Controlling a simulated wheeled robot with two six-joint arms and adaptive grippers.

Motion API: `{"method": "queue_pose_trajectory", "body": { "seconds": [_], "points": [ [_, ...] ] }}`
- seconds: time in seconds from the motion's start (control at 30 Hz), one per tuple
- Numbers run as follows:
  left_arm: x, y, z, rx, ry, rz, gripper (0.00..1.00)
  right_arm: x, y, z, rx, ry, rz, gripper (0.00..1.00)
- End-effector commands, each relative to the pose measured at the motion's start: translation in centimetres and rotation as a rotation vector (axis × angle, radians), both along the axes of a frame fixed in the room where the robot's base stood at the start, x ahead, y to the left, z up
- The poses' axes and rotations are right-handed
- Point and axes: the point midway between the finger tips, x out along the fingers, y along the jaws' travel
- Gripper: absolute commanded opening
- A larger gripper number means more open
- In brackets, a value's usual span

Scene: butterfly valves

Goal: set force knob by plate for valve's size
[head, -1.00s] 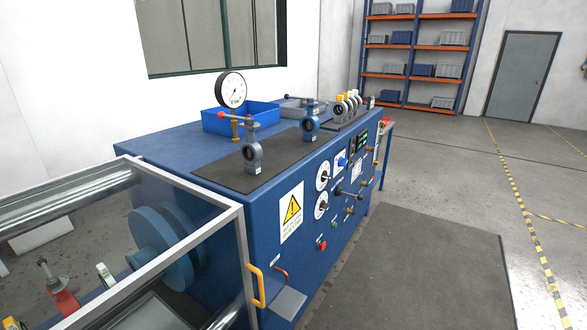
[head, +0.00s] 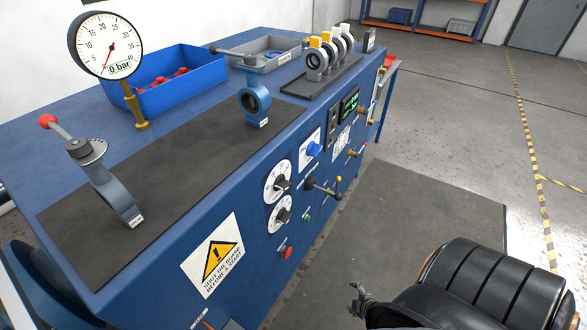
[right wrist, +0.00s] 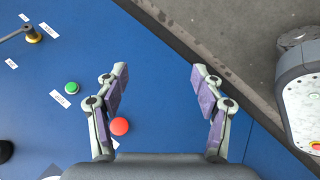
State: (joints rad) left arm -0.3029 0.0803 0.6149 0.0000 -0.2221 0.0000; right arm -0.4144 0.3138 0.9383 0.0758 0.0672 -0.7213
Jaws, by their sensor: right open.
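Two white dials with dark knobs, an upper (head: 278,182) and a lower (head: 281,214), sit on the blue bench front; their labels are too small to read. A white plate with print (head: 342,143) is farther right on that panel. One blue butterfly valve (head: 112,190) with a red-tipped lever stands on the black mat at the near left, another (head: 256,100) farther back. My right gripper (head: 360,297) is low in front of the bench, apart from the dials. In the right wrist view it (right wrist: 158,75) is open and empty. My left gripper is out of view.
A gauge (head: 107,45) reads about 0 bar. A blue bin (head: 165,95) and several grey valves (head: 318,62) stand behind. The floor mat (head: 420,215) is clear.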

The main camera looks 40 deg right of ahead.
Motion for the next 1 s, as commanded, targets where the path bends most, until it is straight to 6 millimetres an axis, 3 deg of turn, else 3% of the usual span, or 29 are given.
{"method": "queue_pose_trajectory", "body": {
  "seconds": [0.03, 0.1, 0.2, 0.3, 0.4, 0.5, 0.57, 0.77, 1.0],
  "points": [
    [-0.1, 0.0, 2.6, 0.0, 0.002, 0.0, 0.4, 4.1, -2.5, 7.0, -0.161, -0.108, 0.218, 0.68],
    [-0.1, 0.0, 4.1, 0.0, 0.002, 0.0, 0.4, 8.9, -3.7, 14.9, -0.415, -0.256, 0.517, 0.68],
    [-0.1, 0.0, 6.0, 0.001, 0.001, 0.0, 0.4, 14.0, -2.5, 25.6, -0.784, -0.455, 0.865, 0.68],
    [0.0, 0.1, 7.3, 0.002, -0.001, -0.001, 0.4, 16.6, 0.3, 34.0, -1.105, -0.629, 1.087, 0.68],
    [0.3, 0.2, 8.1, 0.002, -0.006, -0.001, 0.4, 17.5, 3.0, 39.6, -1.339, -0.759, 1.201, 0.68],
    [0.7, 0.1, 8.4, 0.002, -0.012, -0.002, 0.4, 17.7, 4.6, 42.4, -1.469, -0.831, 1.244, 0.68],
    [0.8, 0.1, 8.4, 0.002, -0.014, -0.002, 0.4, 17.8, 5.1, 43.0, -1.506, -0.849, 1.253, 0.68],
    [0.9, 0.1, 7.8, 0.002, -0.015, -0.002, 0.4, 18.5, 5.5, 43.0, -1.522, -0.856, 1.255, 0.68],
    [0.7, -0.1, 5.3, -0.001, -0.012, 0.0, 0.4, 22.9, 7.3, 42.7, -1.523, -0.858, 1.249, 0.68]
  ]
}}
